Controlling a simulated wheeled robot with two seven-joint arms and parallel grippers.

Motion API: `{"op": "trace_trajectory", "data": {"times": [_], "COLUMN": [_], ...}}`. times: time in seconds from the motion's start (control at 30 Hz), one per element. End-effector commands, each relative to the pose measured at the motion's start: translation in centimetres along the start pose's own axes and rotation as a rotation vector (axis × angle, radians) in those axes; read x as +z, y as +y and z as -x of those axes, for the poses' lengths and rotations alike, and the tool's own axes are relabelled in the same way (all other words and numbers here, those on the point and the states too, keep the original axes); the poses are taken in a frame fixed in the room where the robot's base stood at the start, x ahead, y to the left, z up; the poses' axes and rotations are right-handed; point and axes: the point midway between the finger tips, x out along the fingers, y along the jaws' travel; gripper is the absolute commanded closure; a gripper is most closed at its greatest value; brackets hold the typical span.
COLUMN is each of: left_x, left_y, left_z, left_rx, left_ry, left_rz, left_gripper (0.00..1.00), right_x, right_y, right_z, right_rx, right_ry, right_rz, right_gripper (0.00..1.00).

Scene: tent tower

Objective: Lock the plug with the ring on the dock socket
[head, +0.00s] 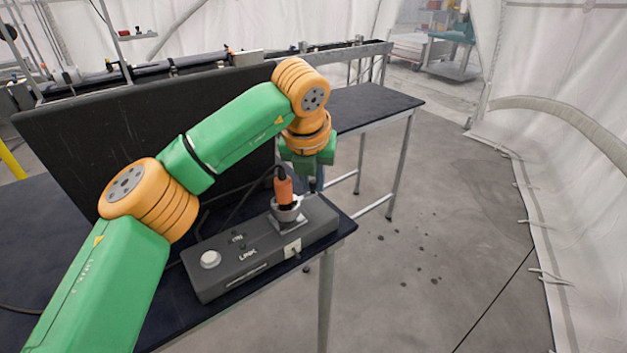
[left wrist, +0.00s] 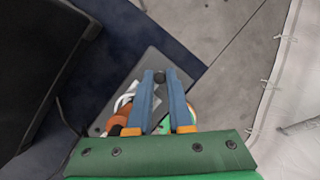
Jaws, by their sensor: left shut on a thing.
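The dock (head: 215,275) is a long grey box on the dark table, marked "LINK". The orange plug (head: 284,190) stands upright in its socket, with a dark cable at its top. A metallic ring (head: 287,213) sits around the plug's base; whether it is locked cannot be told. My left gripper (head: 313,182) is just right of and behind the plug. In the left wrist view its blue fingers (left wrist: 160,78) are shut on a small black knob (left wrist: 160,75). The plug (left wrist: 117,123) and pale ring (left wrist: 126,97) show left of the fingers, partly hidden. The knob's link to the ring is hidden.
A white round button (head: 210,259) and a small white plate (head: 292,248) are on the dock. A tall black panel (head: 100,140) stands behind it on the left. The table (head: 345,229) ends just right of the dock; open floor lies beyond.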

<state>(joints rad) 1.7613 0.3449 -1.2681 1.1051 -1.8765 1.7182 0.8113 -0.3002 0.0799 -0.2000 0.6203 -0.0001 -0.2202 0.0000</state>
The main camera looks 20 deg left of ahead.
Motion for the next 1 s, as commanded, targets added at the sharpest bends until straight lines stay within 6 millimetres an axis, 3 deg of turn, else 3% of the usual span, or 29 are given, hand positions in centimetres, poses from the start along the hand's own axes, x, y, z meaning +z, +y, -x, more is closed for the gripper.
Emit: {"op": "trace_trajectory", "data": {"times": [0.57, 0.6, 0.7, 1.0], "left_x": [0.29, 0.30, 0.26, 0.19], "left_y": [0.14, 0.14, 0.15, 0.12], "left_z": [0.10, 0.11, 0.08, 0.18], "left_rx": [0.011, 0.011, 0.011, 0.011], "left_ry": [-0.007, -0.007, -0.005, -0.004], "left_rz": [0.029, 0.029, 0.029, 0.028], "left_gripper": [1.00, 0.76, 0.52, 0.52], "right_x": [-0.02, -0.03, -0.03, -0.02], "right_y": [-0.02, -0.02, -0.02, -0.03], "right_z": [0.06, 0.06, 0.06, -0.10], "right_rx": [0.000, 0.000, 0.000, 0.000], "right_ry": [0.000, 0.000, 0.000, 0.000], "right_rz": [0.000, 0.000, 0.000, 0.000], "right_gripper": [0.29, 0.29, 0.29, 0.29]}}
